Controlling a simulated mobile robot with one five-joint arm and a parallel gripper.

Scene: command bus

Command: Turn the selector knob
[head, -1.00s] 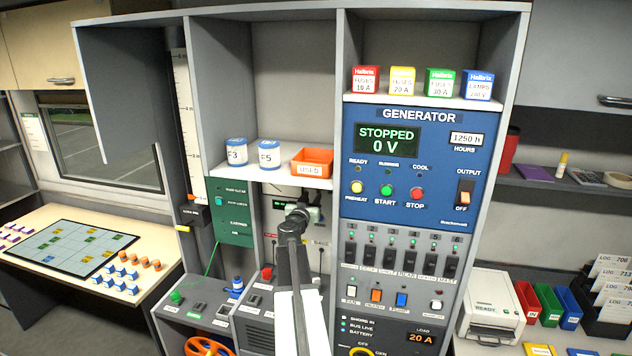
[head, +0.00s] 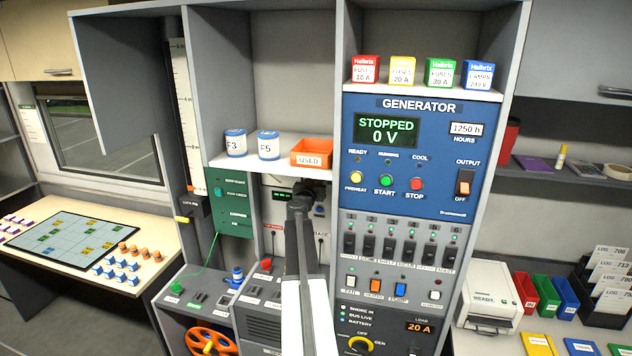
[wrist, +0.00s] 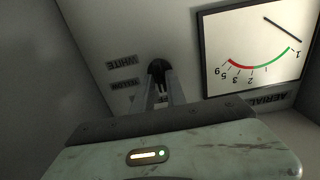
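My gripper (head: 305,190) reaches into the recess below the shelf, left of the generator panel; my arm hides much of the wall there. In the wrist view, which is upside down, my two thin grey fingers (wrist: 161,93) point at a small dark rounded knob (wrist: 158,70) on a pale panel. The knob is at the fingertips; whether they touch or grip it I cannot tell. Another rotary knob, with a yellow ring (head: 361,345), is low on the generator panel by OFF and GEN.
A dial gauge (wrist: 256,48) with a red and green arc is close to the knob. The orange USED bin (head: 312,147) and two blue-and-white tubs stand on the shelf above. Breaker switches (head: 391,248) are right of my arm. The recess walls are close on both sides.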

